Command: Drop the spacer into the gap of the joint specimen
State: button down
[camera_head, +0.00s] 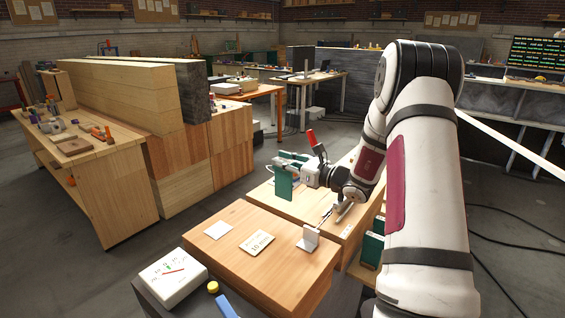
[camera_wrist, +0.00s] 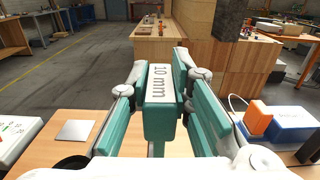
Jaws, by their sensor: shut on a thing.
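The spacer (camera_wrist: 160,108) is a green block with a white top face marked "10 mm". My gripper (camera_wrist: 160,88) is shut on it, one green-padded finger on each side, in the wrist view. In the head view my gripper (camera_head: 293,161) is at the middle, with the green spacer (camera_head: 283,184) hanging upright below the fingers, over the far part of the wooden tops. I cannot tell for sure which pieces are the joint specimen. A near wooden block (camera_head: 210,255) and a farther one (camera_head: 260,198) have a dividing line between them. The gap's inside is hidden.
Green blocks (camera_head: 371,249) sit low beside my arm. A workbench (camera_head: 122,200) stands left.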

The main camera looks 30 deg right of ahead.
aim_at(284, 198)
jog(key=shift+f, duration=0.2)
jog(key=shift+f+b, duration=0.3)
jog(key=shift+f, duration=0.05)
jog(key=shift+f+b, duration=1.15)
jog(key=shift+f, duration=0.85)
jog(key=shift+f, duration=0.35)
jog(key=shift+f+b, duration=1.4)
jog(key=shift+f, duration=0.65)
jog(key=shift+f, duration=0.3)
jog(key=shift+f+b, duration=0.75)
jog(key=shift+f, duration=0.1)
jog(key=c, duration=0.8)
grip_release()
jog(key=shift+o, duration=0.2)
